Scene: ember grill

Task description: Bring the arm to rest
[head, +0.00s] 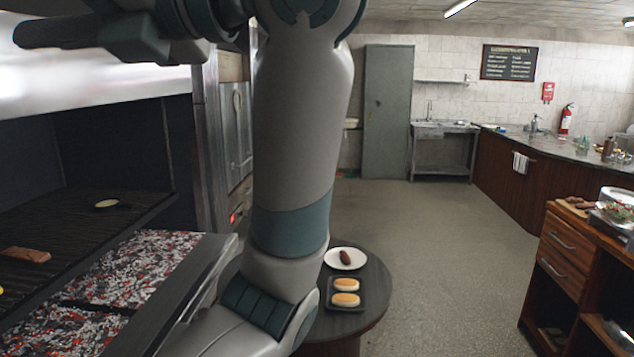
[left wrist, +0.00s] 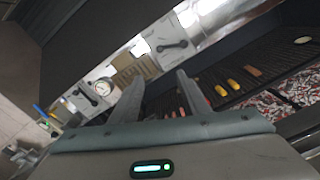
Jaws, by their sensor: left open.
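My left arm (head: 300,120) rises through the middle of the head view and bends at the top toward the left. My left gripper (head: 60,34) is high at the upper left, in front of the grill hood, its fingers pointing left. In the left wrist view the two fingers of my left gripper (left wrist: 160,88) stand apart with nothing held between them. My right gripper is not in view.
The grill (head: 75,235) with glowing coals (head: 135,265) is at left, below my gripper. A meat piece (head: 26,255) lies on its grate. A round table (head: 372,300) holds a plate (head: 345,258) and a bun tray (head: 346,307). The floor (head: 440,240) at right is clear.

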